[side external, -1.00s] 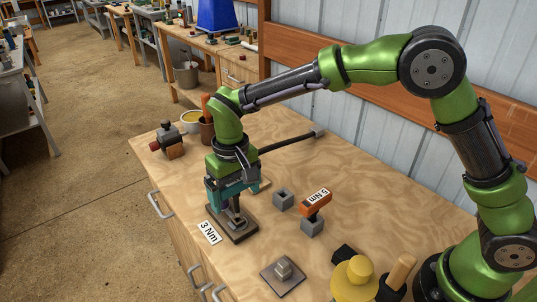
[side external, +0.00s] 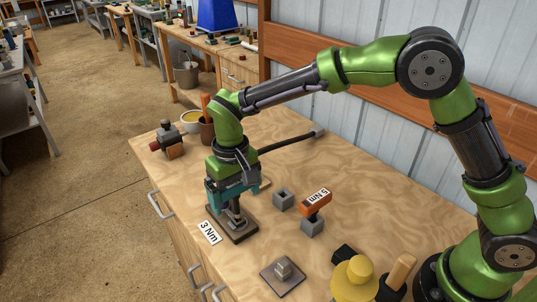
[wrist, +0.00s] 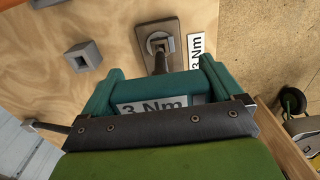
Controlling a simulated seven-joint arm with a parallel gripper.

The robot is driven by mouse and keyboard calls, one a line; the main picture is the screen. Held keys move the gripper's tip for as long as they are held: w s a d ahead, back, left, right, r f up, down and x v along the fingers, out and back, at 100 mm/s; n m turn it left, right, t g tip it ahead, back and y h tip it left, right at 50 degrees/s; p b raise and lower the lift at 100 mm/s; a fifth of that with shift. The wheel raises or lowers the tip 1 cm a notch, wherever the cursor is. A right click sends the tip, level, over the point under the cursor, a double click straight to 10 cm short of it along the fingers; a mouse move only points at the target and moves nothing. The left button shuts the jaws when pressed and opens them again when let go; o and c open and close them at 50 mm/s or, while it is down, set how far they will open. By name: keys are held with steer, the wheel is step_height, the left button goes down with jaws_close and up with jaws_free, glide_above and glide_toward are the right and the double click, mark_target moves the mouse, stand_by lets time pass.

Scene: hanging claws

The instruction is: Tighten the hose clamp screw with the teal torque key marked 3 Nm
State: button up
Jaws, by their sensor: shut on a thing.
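The teal torque key (wrist: 205,88) is held in my gripper (side external: 233,192). Its white "3 Nm" label shows on the handle in the wrist view, and my gripper is shut on that handle. The key's dark shank points down to the grey hose clamp fixture (wrist: 157,42) on a brown base plate (wrist: 178,27). The shank's tip is at or just over the clamp screw; I cannot tell whether it is seated. In the side view the base plate (side external: 247,232) lies right under my gripper, which hides part of the fixture.
A "3 Nm" card (side external: 209,232) lies beside the plate. An orange "5 Nm" key (side external: 315,203) stands in a grey block; an empty grey block (side external: 283,200) is near it.

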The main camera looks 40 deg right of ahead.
steer(key=shift+f, duration=0.85)
steer(key=shift+m, duration=1.2)
steer(key=shift+m, duration=1.2)
